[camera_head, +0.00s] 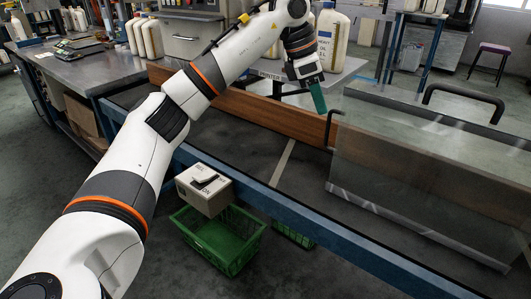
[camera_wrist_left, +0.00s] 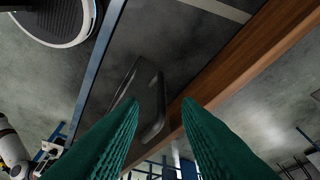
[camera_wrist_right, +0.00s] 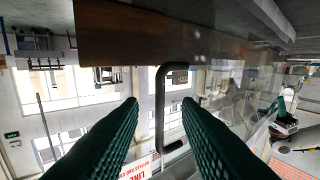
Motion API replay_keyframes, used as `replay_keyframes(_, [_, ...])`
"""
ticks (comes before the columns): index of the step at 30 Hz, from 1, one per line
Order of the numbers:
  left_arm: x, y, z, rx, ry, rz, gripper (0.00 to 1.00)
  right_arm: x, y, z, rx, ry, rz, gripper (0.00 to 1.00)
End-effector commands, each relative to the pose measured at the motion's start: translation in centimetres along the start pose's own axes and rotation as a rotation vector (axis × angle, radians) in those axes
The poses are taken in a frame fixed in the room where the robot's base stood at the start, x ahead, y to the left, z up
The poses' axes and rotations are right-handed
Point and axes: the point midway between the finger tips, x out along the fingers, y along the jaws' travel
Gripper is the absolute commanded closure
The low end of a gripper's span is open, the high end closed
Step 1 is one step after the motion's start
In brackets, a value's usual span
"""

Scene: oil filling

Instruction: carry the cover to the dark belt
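The cover (camera_head: 420,170) is a clear box with black handles, at the right of the head view. Its lower edge lies over the dark belt (camera_head: 235,140); I cannot tell if it touches. My left gripper (camera_head: 318,98) is just above and left of the cover's left handle (camera_head: 332,126). In the left wrist view its green fingers (camera_wrist_left: 160,103) are open, with a dark handle loop (camera_wrist_left: 150,112) ahead between them. My right gripper (camera_wrist_right: 161,102) is outside the head view. Its fingers are open, with a black handle (camera_wrist_right: 160,95) between them in the right wrist view.
A blue rail (camera_head: 300,218) and a wooden board (camera_head: 260,108) flank the belt. A beige switch box (camera_head: 205,190) sits by the blue rail, above a green crate (camera_head: 220,238). White jugs (camera_head: 330,40) stand on a table behind. The belt's left stretch looks bare.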

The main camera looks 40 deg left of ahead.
Motion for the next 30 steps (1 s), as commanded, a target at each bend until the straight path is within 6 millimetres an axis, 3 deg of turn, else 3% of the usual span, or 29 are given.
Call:
replay_keyframes(6, [0.0,0.0,0.0,0.000,0.000,0.000,0.69,-4.1,0.0,0.2,-0.001,-0.005,0.001,0.70])
replay_keyframes(12, [0.0,0.0,0.0,0.000,0.000,0.000,0.69,-6.1,0.1,0.1,0.001,-0.001,0.001,0.70])
replay_keyframes(30, [0.0,0.0,0.0,0.000,0.000,0.000,0.69,-6.6,0.1,0.0,0.000,0.000,0.001,0.70])
